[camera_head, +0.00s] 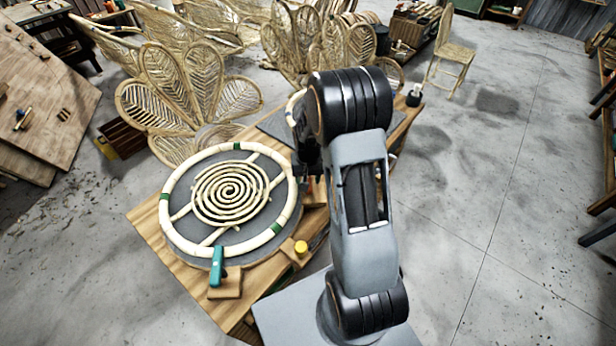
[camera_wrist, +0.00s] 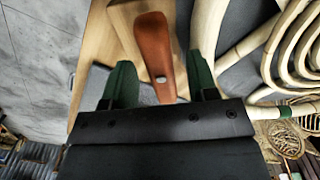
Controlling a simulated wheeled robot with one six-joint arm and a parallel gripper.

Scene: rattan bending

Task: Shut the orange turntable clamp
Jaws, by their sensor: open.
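The orange clamp lever (camera_wrist: 153,42) shows in the wrist view, on a wooden block, between the two green fingers of my gripper (camera_wrist: 160,66). The gripper is open, with gaps on both sides of the lever. In the head view my gripper (camera_head: 307,160) is a dark shape at the right edge of the turntable (camera_head: 187,236), and my arm hides most of the clamp's area. The grey turntable bears a pale rattan ring (camera_head: 171,226) with green bands and a rattan spiral (camera_head: 232,191).
A teal clamp (camera_head: 217,265) stands on a wooden block at the turntable's front edge. A yellow round piece (camera_head: 300,248) sits on the wooden bench (camera_head: 146,216) near it. Woven rattan petal chairs (camera_head: 172,80) stand behind the bench. The floor at right is largely clear.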

